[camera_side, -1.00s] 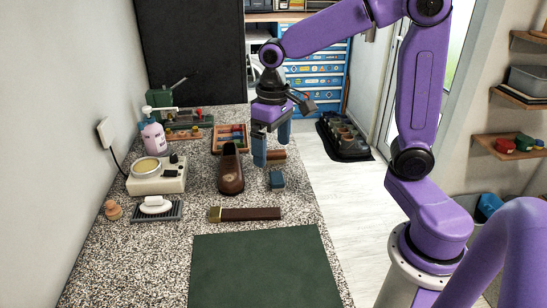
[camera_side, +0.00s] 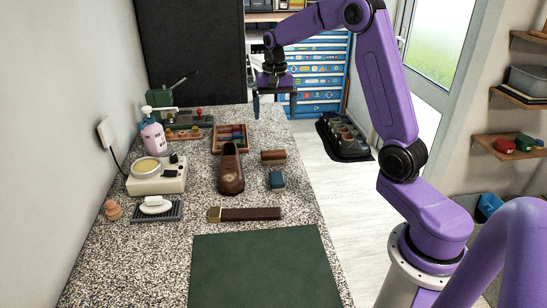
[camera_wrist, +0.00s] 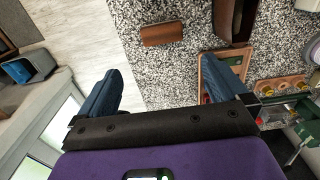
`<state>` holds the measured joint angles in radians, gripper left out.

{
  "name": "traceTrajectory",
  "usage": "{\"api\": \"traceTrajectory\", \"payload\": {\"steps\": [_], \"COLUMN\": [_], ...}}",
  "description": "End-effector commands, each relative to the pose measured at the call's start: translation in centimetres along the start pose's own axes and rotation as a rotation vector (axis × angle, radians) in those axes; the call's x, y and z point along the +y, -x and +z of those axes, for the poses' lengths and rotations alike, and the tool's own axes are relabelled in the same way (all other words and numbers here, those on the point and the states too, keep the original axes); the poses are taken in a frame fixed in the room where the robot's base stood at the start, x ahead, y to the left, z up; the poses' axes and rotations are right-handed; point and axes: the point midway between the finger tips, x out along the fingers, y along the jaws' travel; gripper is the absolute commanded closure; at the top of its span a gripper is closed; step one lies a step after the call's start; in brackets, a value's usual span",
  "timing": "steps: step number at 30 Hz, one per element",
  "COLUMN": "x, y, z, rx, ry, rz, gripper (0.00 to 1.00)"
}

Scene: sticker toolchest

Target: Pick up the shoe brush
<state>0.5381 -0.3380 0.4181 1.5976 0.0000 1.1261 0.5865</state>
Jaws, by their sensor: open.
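A brown block-shaped thing, which looks like the shoe brush (camera_side: 273,156), lies on the speckled counter near its right edge. It also shows in the wrist view (camera_wrist: 161,33), beyond the fingertips. Its bristles cannot be made out. My gripper (camera_side: 274,106) is raised above the far end of the counter, behind the brush and apart from it. In the wrist view my gripper (camera_wrist: 160,68) has its two blue fingers wide apart with nothing between them.
A brown shoe (camera_side: 230,172) stands left of the brush, and a small blue block (camera_side: 277,180) lies in front of it. A wooden tray (camera_side: 231,138) is behind the shoe. A belt (camera_side: 250,214) and a green mat (camera_side: 262,265) lie nearer. Floor is right of the counter.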

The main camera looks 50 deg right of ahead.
Motion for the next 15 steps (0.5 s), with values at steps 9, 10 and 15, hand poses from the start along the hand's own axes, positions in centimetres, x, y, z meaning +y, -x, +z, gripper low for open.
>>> {"api": "traceTrajectory", "payload": {"steps": [9,10,15], "x": [0.1,0.1,0.0], "y": [-6.2,-6.8,-9.1], "z": [0.1,0.1,0.1], "rx": [-0.005,-0.004,-0.003], "ry": [0.001,0.001,0.002], "rz": [0.003,0.003,0.002], "gripper": [0.00,0.00,0.00]}}
